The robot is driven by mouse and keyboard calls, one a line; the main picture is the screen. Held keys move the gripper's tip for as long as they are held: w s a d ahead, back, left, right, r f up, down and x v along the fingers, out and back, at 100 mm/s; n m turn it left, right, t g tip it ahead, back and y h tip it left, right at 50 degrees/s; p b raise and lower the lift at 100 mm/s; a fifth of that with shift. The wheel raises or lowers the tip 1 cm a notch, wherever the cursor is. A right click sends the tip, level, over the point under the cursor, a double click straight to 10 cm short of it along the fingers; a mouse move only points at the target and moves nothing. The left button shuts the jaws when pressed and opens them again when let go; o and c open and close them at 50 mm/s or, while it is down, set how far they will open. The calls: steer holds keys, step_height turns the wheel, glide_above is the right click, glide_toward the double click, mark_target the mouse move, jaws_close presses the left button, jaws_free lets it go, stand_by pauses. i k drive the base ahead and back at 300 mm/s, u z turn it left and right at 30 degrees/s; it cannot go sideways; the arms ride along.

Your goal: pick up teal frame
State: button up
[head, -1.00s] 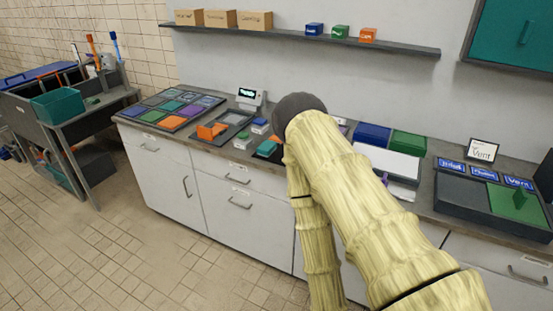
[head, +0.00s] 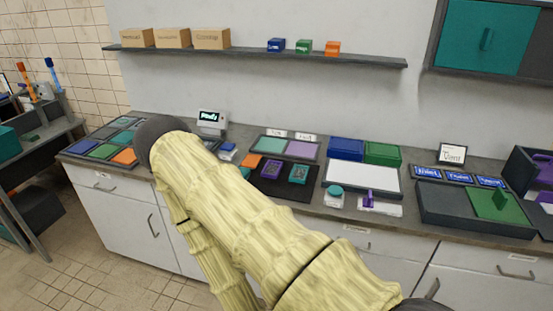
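A small teal frame-like piece (head: 299,172) lies on a black mat (head: 285,191) on the counter, right of a purple frame-like piece (head: 270,169). Another bit of teal (head: 245,172) shows at the mat's left end, partly behind my arm; I cannot tell its full shape. My arm crosses the lower left and middle of the view, its elbow over the left part of the counter. My gripper does not show.
Behind the mat are teal and lilac panels (head: 302,149). A white tray (head: 362,176), blue bin (head: 345,149) and green bin (head: 382,153) stand to its right. A grey tray with a green panel (head: 497,204) lies further right. A shelf (head: 375,61) runs above.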

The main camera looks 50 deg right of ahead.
mark_target(299, 174)
steer(key=z, duration=0.2)
steer(key=i, duration=0.55)
steer(key=z, duration=0.45)
